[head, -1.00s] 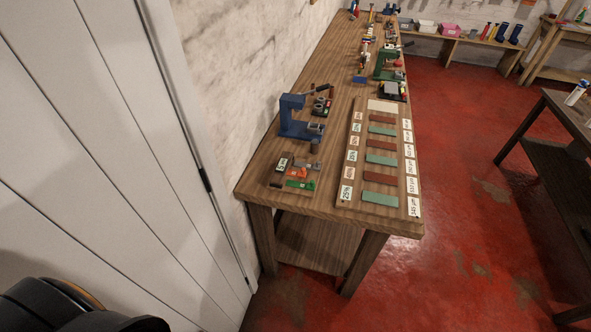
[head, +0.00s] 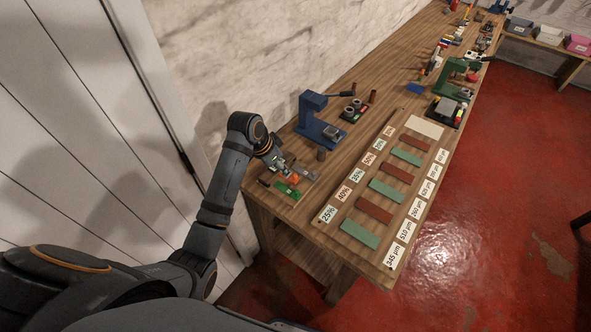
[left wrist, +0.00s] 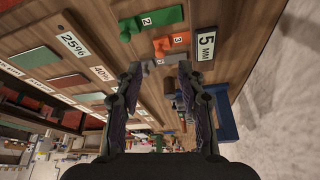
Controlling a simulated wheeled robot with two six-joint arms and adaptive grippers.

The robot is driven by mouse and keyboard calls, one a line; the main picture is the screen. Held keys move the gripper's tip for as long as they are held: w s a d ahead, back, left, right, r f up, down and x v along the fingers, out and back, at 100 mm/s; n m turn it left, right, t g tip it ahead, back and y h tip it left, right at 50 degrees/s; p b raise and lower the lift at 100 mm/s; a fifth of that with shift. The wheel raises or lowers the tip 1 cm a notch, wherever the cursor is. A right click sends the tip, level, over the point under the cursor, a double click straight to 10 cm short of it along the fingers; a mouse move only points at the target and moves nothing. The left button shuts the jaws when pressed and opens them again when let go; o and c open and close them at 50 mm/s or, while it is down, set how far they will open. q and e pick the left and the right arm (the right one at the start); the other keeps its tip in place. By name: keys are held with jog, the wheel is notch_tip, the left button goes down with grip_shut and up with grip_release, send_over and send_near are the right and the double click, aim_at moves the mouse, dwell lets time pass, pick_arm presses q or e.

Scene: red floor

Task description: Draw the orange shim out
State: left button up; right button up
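The orange shim (head: 294,180) lies in a small holder at the near left end of the bench, between a green shim (head: 287,190) and a grey one. In the left wrist view the orange shim (left wrist: 163,46) sits by a tag marked 3, and the green shim (left wrist: 150,21) by a tag marked 2. A grey shim (left wrist: 172,60) is closest to my fingers. My left gripper (left wrist: 160,70) is open and empty, with its fingers spread, pointing at the shim row. In the head view my left gripper (head: 278,163) hangs just above the holder and partly hides it. My right gripper is not in view.
A black block marked 5 MM (left wrist: 206,47) stands beside the shims. A blue press (head: 318,122) stands behind them. To the right lies a board (head: 375,222) with red and green strips and labels. The bench's front edge is close by.

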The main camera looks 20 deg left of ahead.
aim_at(294, 176)
pick_arm(q)
jog(key=shift+m, duration=0.3)
jog(key=x, duration=0.3)
jog(key=p+x, duration=0.1)
jog(key=x, duration=0.2)
jog(key=w+p+x, duration=0.1)
jog(key=x, duration=0.2)
jog(key=shift+w+d+r, duration=0.1)
jog(key=shift+d+r, duration=0.25)
jog(key=shift+d, duration=0.05)
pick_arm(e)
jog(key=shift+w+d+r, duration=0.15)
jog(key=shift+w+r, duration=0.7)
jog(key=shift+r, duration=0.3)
pick_arm(q)
jog(key=shift+c, duration=1.1)
grip_shut()
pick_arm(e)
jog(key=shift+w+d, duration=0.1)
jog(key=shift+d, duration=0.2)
